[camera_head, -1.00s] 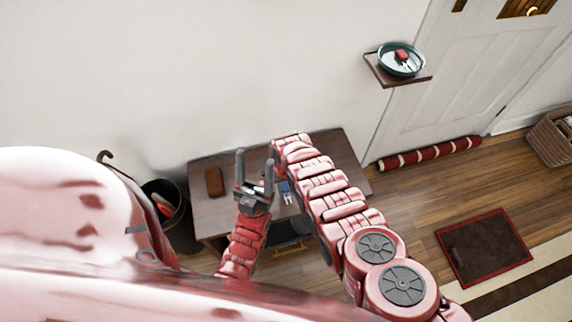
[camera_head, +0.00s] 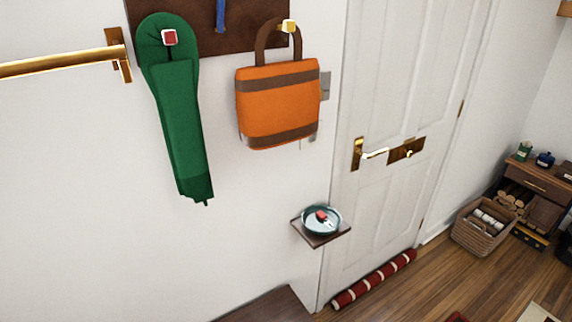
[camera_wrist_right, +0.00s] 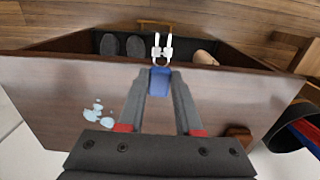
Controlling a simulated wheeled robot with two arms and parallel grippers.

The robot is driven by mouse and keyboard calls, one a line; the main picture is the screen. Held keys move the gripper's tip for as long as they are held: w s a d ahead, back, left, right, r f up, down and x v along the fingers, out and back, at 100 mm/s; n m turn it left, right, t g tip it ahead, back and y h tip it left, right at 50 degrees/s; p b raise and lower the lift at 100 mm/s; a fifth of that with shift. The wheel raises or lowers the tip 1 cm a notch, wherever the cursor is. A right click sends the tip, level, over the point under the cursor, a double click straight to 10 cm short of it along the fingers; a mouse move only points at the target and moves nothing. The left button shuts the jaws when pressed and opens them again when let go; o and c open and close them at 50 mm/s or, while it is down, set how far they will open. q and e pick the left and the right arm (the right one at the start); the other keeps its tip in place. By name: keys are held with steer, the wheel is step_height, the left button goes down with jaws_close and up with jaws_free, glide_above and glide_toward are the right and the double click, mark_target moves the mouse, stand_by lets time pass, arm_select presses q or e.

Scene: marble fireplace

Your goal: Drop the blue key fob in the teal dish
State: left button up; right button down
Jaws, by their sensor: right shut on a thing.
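In the right wrist view my right gripper (camera_wrist_right: 161,72) is shut on the blue key fob (camera_wrist_right: 160,83), which sits between the two fingertips. Its metal keys (camera_wrist_right: 161,47) stick out beyond the tips, over the edge of a brown wooden table. In the head view the teal dish (camera_head: 308,223) stands on a small wall shelf (camera_head: 314,240) left of the door. A red key fob (camera_head: 321,215) with keys lies in the dish. Neither gripper shows in the head view; my left gripper is in no current view.
An orange bag (camera_head: 277,105) and a green scarf (camera_head: 180,120) hang on the wall above and left of the shelf. A red striped roll (camera_head: 374,279) lies by the door. The wrist view shows the brown tabletop (camera_wrist_right: 60,90) and a brown wallet (camera_wrist_right: 238,135).

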steer(key=shift+w+d+r+m, duration=0.75)
steer(key=shift+w+d+r, duration=2.75)
steer(key=shift+w+r, duration=2.8)
steer(key=shift+w+d+r+m, duration=0.75)
steer(key=shift+w+d+r, duration=2.7)
steer(key=shift+w+r, duration=2.8)
steer(key=d+r+m, duration=0.2)
steer(key=d+r, duration=0.6)
steer(key=r, duration=0.4)
steer(key=d+r+m, duration=0.1)
steer(key=d+r, duration=0.6)
steer(key=r, duration=0.5)
steer(key=shift+s+d+r+m, duration=0.15)
steer(key=shift+d+m, duration=0.2)
steer(key=shift+m, duration=0.05)
steer(key=shift+a, duration=0.1)
